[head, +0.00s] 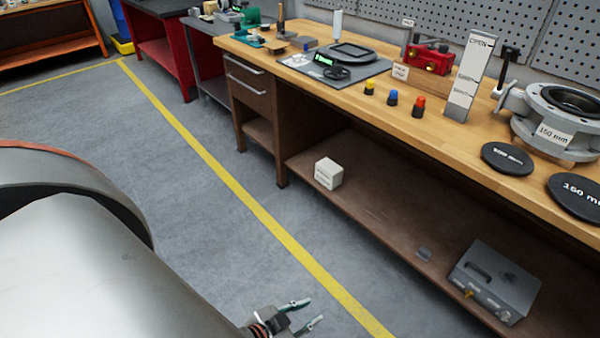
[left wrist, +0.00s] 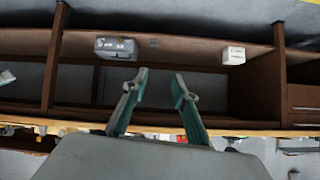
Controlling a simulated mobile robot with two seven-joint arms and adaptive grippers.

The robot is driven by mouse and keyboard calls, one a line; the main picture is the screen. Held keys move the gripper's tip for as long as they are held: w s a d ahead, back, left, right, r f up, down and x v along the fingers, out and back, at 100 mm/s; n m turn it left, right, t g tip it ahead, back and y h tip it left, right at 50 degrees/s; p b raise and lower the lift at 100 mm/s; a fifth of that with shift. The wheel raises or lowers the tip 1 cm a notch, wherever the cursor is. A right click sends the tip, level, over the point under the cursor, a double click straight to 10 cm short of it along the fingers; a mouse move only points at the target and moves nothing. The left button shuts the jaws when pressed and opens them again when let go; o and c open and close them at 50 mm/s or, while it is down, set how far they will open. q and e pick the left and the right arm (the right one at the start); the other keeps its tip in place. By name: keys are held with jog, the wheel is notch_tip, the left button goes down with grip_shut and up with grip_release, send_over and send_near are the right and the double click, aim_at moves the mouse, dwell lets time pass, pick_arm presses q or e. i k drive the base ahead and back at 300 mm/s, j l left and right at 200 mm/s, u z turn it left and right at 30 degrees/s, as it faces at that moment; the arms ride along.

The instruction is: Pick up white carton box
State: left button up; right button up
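The white carton box (head: 328,173) sits on the brown lower shelf of the workbench, near the shelf's left end in the head view. It has small dark print on its front face. It also shows in the left wrist view (left wrist: 233,55), at the upper right, with the picture turned over. My left gripper (head: 306,312) is at the bottom of the head view, over the floor and well apart from the box. In the left wrist view its two fingers (left wrist: 157,90) stand apart with nothing between them. My right gripper is in neither view.
The workbench top (head: 455,140) overhangs the lower shelf (head: 375,195). A grey metal case (head: 495,280) stands at the shelf's right end, with a small grey piece (head: 424,254) beside it. The shelf between box and case is mostly clear. A yellow line (head: 235,200) crosses the open floor.

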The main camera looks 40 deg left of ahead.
aim_at(329, 174)
jog(key=k+j+u, duration=0.1)
jog(key=j+u, duration=0.15)
jog(key=j, duration=0.45)
jog(key=j+u, duration=0.3)
jog(key=j, duration=0.4)
jog(key=i+z, duration=0.15)
jog(key=i, duration=0.35)
jog(key=i+z, duration=0.2)
jog(key=i, duration=0.3)
jog(key=i+j+z, duration=0.15)
jog(key=i, duration=0.3)
jog(key=i+j+z, duration=0.2)
jog(key=i, duration=0.3)
jog(key=i+j+z, duration=0.15)
jog(key=i, duration=0.3)
